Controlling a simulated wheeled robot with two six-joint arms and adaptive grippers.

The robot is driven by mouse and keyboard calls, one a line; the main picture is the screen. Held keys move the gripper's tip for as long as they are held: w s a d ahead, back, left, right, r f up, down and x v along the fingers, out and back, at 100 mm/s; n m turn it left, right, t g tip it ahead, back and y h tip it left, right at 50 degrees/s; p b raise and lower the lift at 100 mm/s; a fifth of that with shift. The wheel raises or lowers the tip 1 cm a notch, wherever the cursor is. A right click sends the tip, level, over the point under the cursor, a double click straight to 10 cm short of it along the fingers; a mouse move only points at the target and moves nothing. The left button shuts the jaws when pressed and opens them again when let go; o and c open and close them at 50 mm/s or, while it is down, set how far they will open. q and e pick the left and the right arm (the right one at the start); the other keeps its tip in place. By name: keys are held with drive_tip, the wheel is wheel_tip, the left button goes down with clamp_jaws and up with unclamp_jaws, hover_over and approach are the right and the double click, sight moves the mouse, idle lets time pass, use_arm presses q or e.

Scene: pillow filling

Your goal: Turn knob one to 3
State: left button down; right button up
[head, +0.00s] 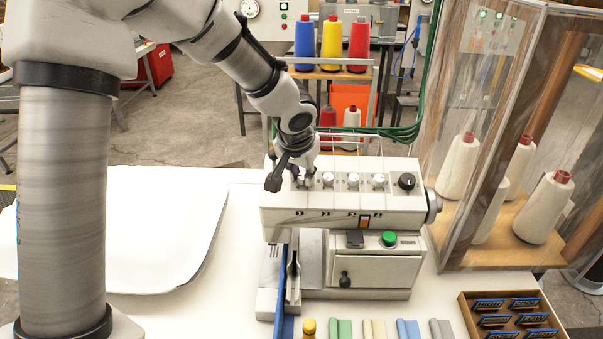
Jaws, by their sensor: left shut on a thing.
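A cream-coloured machine (335,211) stands on the white table. My right gripper is not in view.
A green button (389,239) sits on the machine's front. A glass-fronted cabinet (452,250) with cones stands close on the right. A tray of labelled pieces (467,305) and several coloured rolls lie in front. A white pillow cover (160,225) lies at the left.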

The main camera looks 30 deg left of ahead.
use_arm(q)
drive_tip(key=shift+f+n+b, duration=0.2)
drive_tip(key=shift+n+b, duration=0.1)
drive_tip(key=shift+b, duration=0.2)
drive_tip(key=n+b, duration=0.4)
drive_tip(key=b, duration=0.2)
drive_tip(key=n+b, duration=0.4)
drive_tip(key=b, duration=0.2)
drive_tip(key=shift+w+d+f+n+y, duration=0.1)
drive_tip(key=shift+f+n+y, duration=0.05)
drive_tip(key=shift+n+y, duration=0.25)
drive_tip(key=shift+n+b, duration=0.45)
drive_tip(key=shift+n, duration=0.05)
drive_tip(key=n+b, duration=0.2)
drive_tip(key=shift+n, duration=0.4)
drive_tip(key=n+b, duration=0.2)
drive_tip(key=n, duration=0.1)
drive_tip(key=shift+n+g, duration=0.3)
drive_tip(key=n+b, duration=0.1)
drive_tip(key=n, duration=0.2)
drive_tip(key=shift+n, duration=0.3)
drive_tip(key=shift+n+g+y+b, duration=0.3)
drive_tip(key=shift+n+b, duration=0.25)
drive_tip(key=shift+n, duration=1.25)
